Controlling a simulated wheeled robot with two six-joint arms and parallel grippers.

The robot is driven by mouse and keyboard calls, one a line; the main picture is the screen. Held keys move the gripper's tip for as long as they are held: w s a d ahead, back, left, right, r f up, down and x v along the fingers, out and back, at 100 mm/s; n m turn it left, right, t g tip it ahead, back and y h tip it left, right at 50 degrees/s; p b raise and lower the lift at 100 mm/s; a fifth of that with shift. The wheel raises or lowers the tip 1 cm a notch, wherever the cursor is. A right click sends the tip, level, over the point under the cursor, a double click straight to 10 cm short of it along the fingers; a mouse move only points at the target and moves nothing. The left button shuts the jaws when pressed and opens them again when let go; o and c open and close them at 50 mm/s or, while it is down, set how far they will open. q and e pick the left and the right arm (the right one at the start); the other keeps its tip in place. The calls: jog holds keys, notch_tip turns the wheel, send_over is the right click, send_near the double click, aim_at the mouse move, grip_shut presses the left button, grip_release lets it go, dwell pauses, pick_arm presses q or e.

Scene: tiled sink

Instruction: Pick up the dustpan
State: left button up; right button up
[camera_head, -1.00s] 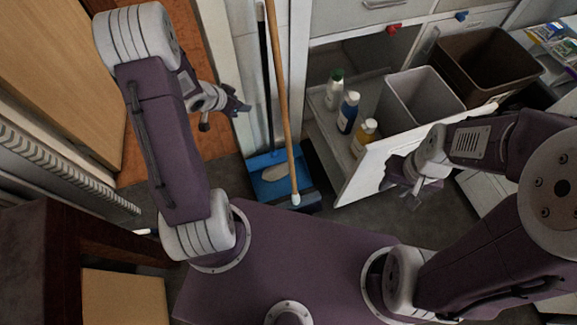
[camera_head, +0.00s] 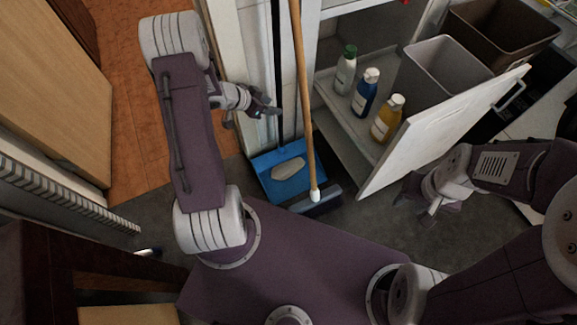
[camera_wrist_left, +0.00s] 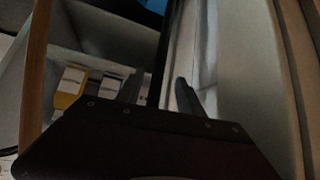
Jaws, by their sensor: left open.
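The blue dustpan (camera_head: 286,176) lies on the floor, with its long black handle (camera_head: 277,50) standing up against the white cabinet side. A pale patch shows on its pan. My left gripper (camera_head: 270,109) is open and empty, just left of the handle in the head view. In the left wrist view the black handle (camera_wrist_left: 164,50) runs between the two fingers (camera_wrist_left: 158,92) as seen, but I cannot tell if it is within their reach. My right gripper (camera_head: 425,206) is low at the right, away from the dustpan; its jaws are too unclear to read.
A broom (camera_head: 302,90) with a wooden handle stands close to the dustpan's right. An open drawer (camera_head: 400,150) holds several bottles (camera_head: 365,92) and a grey bin (camera_head: 445,70), with a brown bin (camera_head: 500,38) behind.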

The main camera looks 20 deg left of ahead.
aim_at(280, 106)
pick_arm(q)
jog(key=b+x, duration=0.4)
jog(key=shift+w+d+f, duration=0.15)
jog(key=shift+w+d, duration=0.2)
grip_shut()
dwell(1.0)
